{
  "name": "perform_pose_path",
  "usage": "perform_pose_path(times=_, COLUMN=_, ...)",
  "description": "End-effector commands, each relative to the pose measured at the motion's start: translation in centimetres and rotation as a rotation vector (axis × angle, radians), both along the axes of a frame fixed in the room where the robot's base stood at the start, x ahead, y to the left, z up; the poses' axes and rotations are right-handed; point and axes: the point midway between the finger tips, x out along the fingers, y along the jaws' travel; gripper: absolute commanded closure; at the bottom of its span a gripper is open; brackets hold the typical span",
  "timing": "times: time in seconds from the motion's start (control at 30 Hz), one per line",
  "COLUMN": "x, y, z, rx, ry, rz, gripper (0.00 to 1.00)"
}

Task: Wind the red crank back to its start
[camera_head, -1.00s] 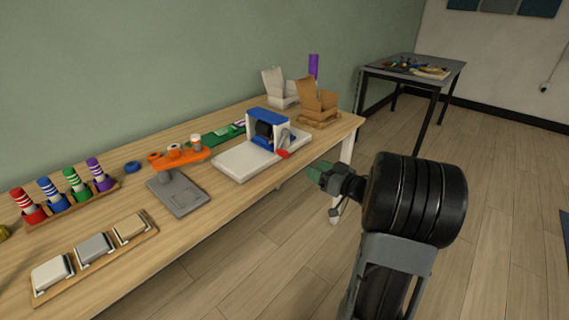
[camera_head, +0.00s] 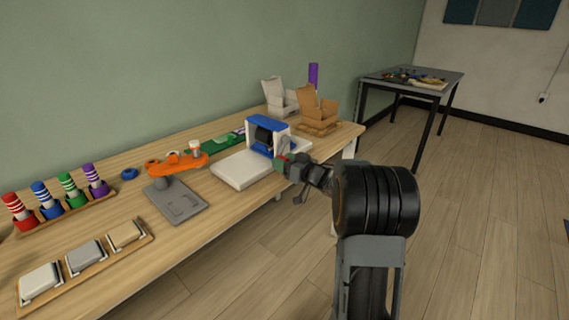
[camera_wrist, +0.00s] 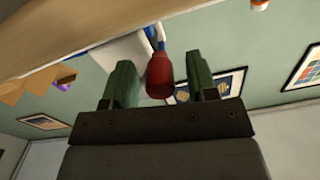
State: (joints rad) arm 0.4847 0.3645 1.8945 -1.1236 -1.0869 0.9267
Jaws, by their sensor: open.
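The red crank knob (camera_wrist: 160,75) shows in the wrist view between the two green fingertips of my gripper (camera_wrist: 160,82), with a gap on either side. In the head view my gripper (camera_head: 283,163) is at the right side of the blue and white crank device (camera_head: 266,136), and the knob is mostly hidden by it. A grey crank arm (camera_head: 284,145) rises beside the device's blue frame. The device stands on a white base (camera_head: 241,169) on the bench. My gripper is open, and I cannot tell whether a finger touches the knob.
Cardboard boxes (camera_head: 318,108) and a white box (camera_head: 279,95) stand behind the device. An orange arm on a grey plate (camera_head: 177,201) is to its left. The wooden bench's front edge (camera_head: 136,267) runs below. Open floor lies to the right.

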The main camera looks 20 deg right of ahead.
Motion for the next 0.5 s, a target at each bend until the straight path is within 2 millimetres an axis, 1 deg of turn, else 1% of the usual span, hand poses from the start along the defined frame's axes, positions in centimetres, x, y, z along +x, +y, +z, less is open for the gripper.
perform_pose_path(times=0.3, x=0.12, y=0.05, z=0.00, rx=0.000, ry=0.000, rz=0.000, gripper=0.48)
perform_pose_path(times=0.5, x=0.11, y=0.05, z=0.00, rx=0.000, ry=0.000, rz=0.000, gripper=0.67)
